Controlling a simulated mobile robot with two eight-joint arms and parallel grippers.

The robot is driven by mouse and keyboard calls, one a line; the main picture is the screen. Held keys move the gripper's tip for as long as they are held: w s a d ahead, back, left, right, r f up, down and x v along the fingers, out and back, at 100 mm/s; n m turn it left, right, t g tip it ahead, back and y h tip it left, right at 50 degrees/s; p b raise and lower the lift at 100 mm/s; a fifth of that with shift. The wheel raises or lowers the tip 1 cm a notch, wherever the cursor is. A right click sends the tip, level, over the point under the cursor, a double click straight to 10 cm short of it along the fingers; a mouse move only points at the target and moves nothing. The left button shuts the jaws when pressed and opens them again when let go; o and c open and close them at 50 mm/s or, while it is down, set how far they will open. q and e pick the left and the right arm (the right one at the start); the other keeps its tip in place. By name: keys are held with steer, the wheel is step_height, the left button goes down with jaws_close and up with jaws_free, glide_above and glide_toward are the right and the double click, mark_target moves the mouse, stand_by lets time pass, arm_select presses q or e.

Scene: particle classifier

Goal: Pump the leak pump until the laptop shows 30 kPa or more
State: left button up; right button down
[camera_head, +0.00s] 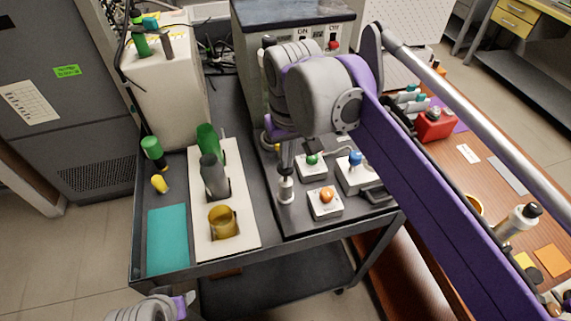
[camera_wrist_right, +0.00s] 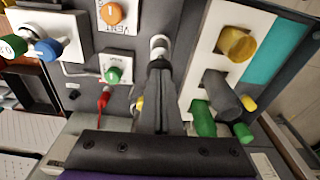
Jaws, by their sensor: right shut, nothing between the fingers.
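The leak pump appears to be the slim upright piece with a pale top (camera_head: 286,190) on the dark cart, left of the orange button. Its pale end also shows in the right wrist view (camera_wrist_right: 159,42), just beyond my fingertips. My right gripper (camera_head: 287,170) is shut and empty, pointing down directly above the pump. Its closed fingers (camera_wrist_right: 160,66) are at the pale end; I cannot tell whether they touch it. My left gripper is out of view; only a piece of my left arm shows at the bottom. I cannot make out a laptop screen or any reading.
An orange-button box (camera_head: 325,202), a green-button box (camera_head: 312,168) and a blue-knob box (camera_head: 357,174) stand close to the right. A white rack (camera_head: 240,240) with a yellow cup and darker cylinders is on the left, beside a teal mat (camera_head: 167,238). A grey cabinet stands behind.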

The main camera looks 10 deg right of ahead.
step_height(320, 180, down, 3)
steer(key=shift+f+b, duration=0.2)
steer(key=shift+b, duration=0.6)
steer(key=shift+s+r, duration=0.1)
steer(key=shift+s+r+p, duration=0.2)
steer(key=shift+s+p, duration=0.15)
steer(key=shift+p, duration=0.1)
steer(key=shift+s+d+r+p, duration=0.15)
steer(key=shift+s+p, duration=0.1)
steer(key=shift+s, duration=0.3)
steer(key=shift+s+r+p, duration=0.1)
steer(key=shift+s+p, duration=0.15)
steer(key=shift+s, duration=0.3)
steer(key=shift+r, duration=0.1)
